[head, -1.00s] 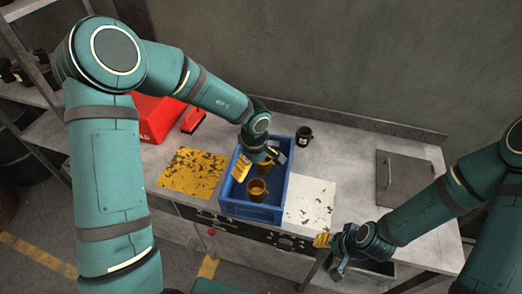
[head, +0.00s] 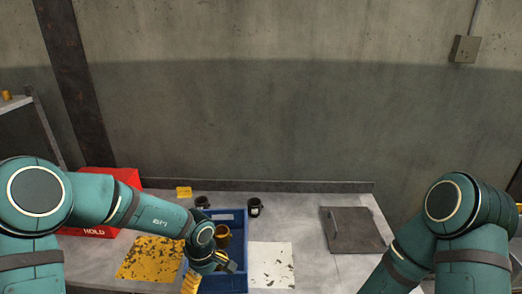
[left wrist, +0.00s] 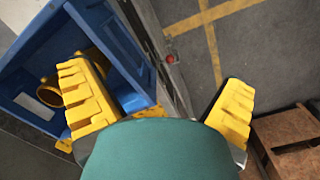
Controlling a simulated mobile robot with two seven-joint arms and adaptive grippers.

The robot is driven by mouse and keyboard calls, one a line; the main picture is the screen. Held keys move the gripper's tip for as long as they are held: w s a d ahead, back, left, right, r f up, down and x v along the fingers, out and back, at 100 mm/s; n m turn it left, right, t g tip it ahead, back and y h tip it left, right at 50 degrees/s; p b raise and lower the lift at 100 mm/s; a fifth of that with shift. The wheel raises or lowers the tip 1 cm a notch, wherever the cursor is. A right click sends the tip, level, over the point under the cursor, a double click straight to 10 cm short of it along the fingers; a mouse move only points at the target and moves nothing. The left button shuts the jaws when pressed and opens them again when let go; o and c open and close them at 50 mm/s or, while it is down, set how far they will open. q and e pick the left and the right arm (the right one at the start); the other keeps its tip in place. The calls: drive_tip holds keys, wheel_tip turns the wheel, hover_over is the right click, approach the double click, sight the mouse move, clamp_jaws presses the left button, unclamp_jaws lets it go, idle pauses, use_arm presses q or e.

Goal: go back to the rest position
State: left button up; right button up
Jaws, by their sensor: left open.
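My left gripper (head: 206,280) is low in the head view, in front of the blue crate's left side. In the left wrist view my left gripper (left wrist: 160,108) is open. Its yellow ribbed fingers are wide apart with nothing between them. One finger overlaps the view of the blue crate (left wrist: 125,45); the other is over the floor. The crate (head: 241,282) stands on the counter and holds brown-yellow mugs (head: 222,238); one mug (left wrist: 50,92) also shows in the left wrist view. My right arm comes in at the right, and its gripper is out of the frame.
A yellow worn mat (head: 148,258) lies left of the crate, a white worn mat (head: 272,265) right. Dark mugs (head: 255,207) stand behind. A red HOLD bin (head: 110,180) is at the left, a grey plate (head: 352,230) at the right. A wooden pallet (left wrist: 290,140) is on the floor.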

use_arm(q)
drive_tip(key=s+a+f+m+t+y, duration=0.1)
drive_tip(key=s+a+f+m, duration=0.15)
drive_tip(key=f, duration=0.35)
drive_tip(key=s+a+f+m+t, duration=0.1)
drive_tip(key=s+a+f+t, duration=0.1)
drive_tip(key=s+f, duration=0.35)
drive_tip(key=s+d+f+m+g+h, duration=0.1)
drive_tip(key=s+d+f+m+h, duration=0.15)
drive_tip(key=s, duration=0.45)
drive_tip(key=s+d+f+m+g+h, duration=0.2)
drive_tip(key=s+d+f, duration=0.15)
drive_tip(key=s, duration=0.35)
drive_tip(key=w+d+f+m+t+b, duration=0.1)
drive_tip(key=w+d+f+t+b, duration=0.1)
drive_tip(key=w+f+b, duration=0.4)
drive_tip(key=w+d+b, duration=0.1)
drive_tip(key=b, duration=0.4)
drive_tip(key=shift+w, duration=0.15)
use_arm(e)
wheel_tip(320, 180, down, 12)
drive_tip(key=shift+s+a+f, duration=0.2)
drive_tip(key=shift+s+a, duration=0.05)
drive_tip(key=shift+s, duration=0.2)
